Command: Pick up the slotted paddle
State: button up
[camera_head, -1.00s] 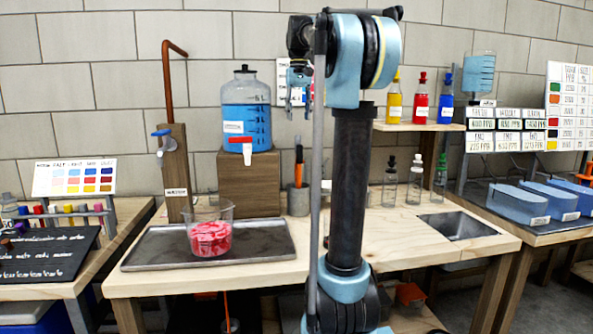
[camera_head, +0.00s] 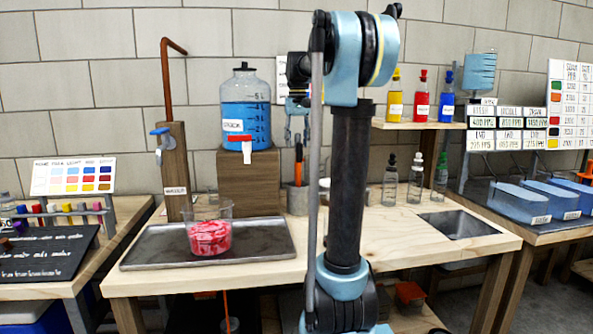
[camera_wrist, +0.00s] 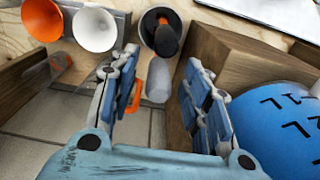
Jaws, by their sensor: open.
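In the wrist view, a dark handle (camera_wrist: 165,42) with a pale rounded end (camera_wrist: 158,82) rises from the cup (camera_wrist: 149,24). An orange piece (camera_wrist: 132,96) shows beside the left finger. I cannot tell for certain which of these is the slotted paddle; no slots show. My gripper (camera_wrist: 161,58) is open and empty, with the dark handle and pale end between its fingers. In the head view it is partly hidden behind my arm.
A wooden block (camera_head: 249,184) carrying a blue-filled jug (camera_head: 246,112) stands close to the cup. A tray (camera_head: 150,251) with a beaker of red pieces (camera_head: 209,238) lies in front. Orange (camera_wrist: 41,18) and white (camera_wrist: 94,29) funnels appear left in the wrist view.

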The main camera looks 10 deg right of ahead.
jog(key=shift+f, duration=2.85)
jog(key=shift+d, duration=0.1)
grip_shut()
